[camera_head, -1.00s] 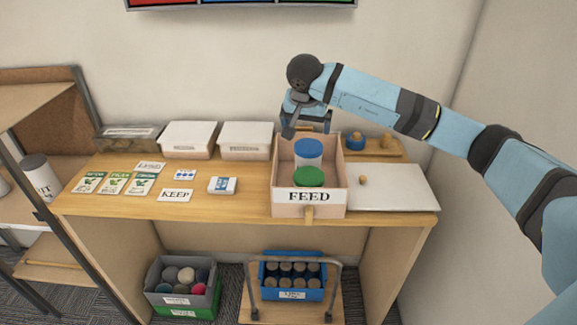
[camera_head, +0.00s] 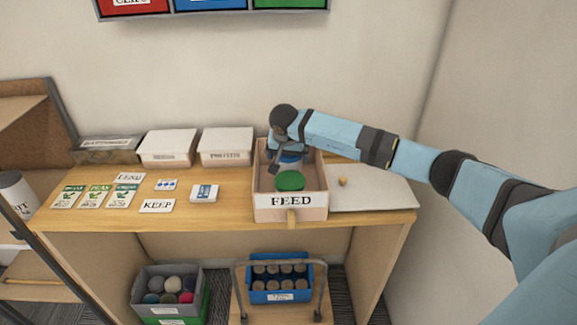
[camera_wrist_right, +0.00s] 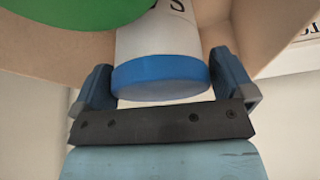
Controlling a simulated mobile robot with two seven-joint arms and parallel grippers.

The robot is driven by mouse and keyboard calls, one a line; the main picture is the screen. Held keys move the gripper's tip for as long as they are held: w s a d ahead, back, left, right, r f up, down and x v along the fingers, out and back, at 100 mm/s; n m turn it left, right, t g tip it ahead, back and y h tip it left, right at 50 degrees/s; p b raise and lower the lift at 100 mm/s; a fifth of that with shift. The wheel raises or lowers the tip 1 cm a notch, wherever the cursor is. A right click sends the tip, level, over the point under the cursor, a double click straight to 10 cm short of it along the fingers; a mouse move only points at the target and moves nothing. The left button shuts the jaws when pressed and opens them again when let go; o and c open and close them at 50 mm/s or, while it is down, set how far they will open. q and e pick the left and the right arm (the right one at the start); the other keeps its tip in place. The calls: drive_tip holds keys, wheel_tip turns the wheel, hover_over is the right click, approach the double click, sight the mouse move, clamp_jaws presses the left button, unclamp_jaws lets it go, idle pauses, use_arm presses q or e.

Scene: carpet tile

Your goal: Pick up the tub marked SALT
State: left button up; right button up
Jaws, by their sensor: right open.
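The wooden box labelled FEED (camera_head: 268,215) stands on the bench and holds two tubs. One has a green lid (camera_head: 290,181); the other has a blue lid (camera_head: 290,158) and sits behind it, mostly hidden by my right gripper (camera_head: 289,153). In the right wrist view, the blue-lidded white tub (camera_wrist_right: 160,45) lies between the open jaws of my right gripper (camera_wrist_right: 165,82), with a gap on each side. Part of its lettering shows, including an S; the full word cannot be read. The green lid (camera_wrist_right: 65,12) is beside it. My left gripper is not in view.
A white board (camera_head: 375,188) with a small wooden knob (camera_head: 343,181) lies right of the box. White lidded bins (camera_head: 168,146) stand at the back left. Seed packets (camera_head: 95,197) and a KEEP card (camera_head: 157,206) lie on the left. Crates stand below the bench.

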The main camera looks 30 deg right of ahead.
drive_tip(key=shift+f, duration=0.25)
drive_tip(key=c, duration=1.3)
drive_tip(key=shift+w+d+r, duration=0.1)
drive_tip(key=shift+r, duration=0.05)
drive_tip(key=shift+c, duration=0.5)
